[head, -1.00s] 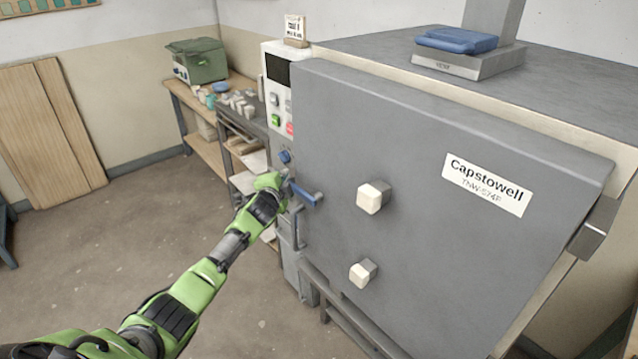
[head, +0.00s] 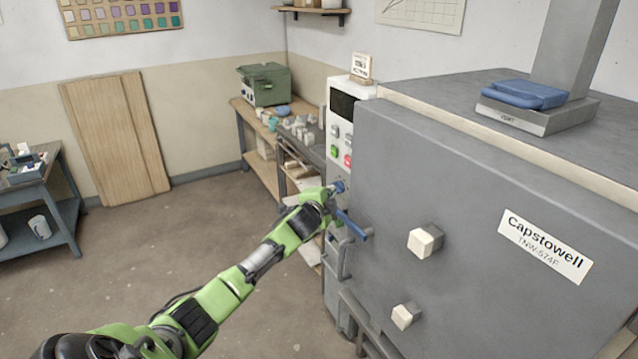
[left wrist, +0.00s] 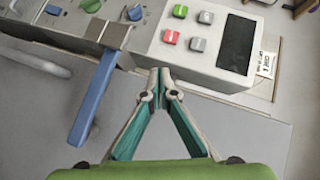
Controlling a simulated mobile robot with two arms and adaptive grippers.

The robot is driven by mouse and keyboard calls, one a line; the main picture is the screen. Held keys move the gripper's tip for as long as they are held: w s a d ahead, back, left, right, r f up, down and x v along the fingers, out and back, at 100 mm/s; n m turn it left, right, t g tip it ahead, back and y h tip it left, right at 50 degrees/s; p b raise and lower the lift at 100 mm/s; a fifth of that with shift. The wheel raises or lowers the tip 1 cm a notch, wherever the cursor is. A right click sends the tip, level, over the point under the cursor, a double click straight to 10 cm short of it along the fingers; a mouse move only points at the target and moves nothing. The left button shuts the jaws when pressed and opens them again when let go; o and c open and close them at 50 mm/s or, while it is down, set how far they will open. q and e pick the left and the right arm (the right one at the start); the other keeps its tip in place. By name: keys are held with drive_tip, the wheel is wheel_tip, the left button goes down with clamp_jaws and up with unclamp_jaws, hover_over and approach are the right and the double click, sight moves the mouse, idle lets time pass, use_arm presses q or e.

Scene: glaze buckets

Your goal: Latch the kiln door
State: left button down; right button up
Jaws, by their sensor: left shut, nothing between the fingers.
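The grey kiln door (head: 470,200) stands against the kiln front; I cannot tell whether a thin gap is left. Its blue latch handle (head: 353,226) is at the door's left edge, below the control panel, slanting down to the right. In the left wrist view the blue handle (left wrist: 92,100) hangs from a metal block (left wrist: 108,38) at the door edge. My left gripper (head: 335,190) is just above and left of the handle. In the left wrist view its fingertips (left wrist: 160,75) are together and empty, apart from the handle. My right gripper is out of view.
The control panel (head: 342,130) with buttons is close to my left gripper. Two pale blocks (head: 424,241) stick out from the door. A workbench (head: 262,133) with a green box stands behind, and a blue-grey cart (head: 62,205) at left. The floor between is clear.

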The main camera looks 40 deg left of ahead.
use_arm(q)
drive_tip(key=s+a+r+b, duration=0.1)
drive_tip(key=s+r, duration=0.3)
drive_tip(key=shift+a, duration=0.4)
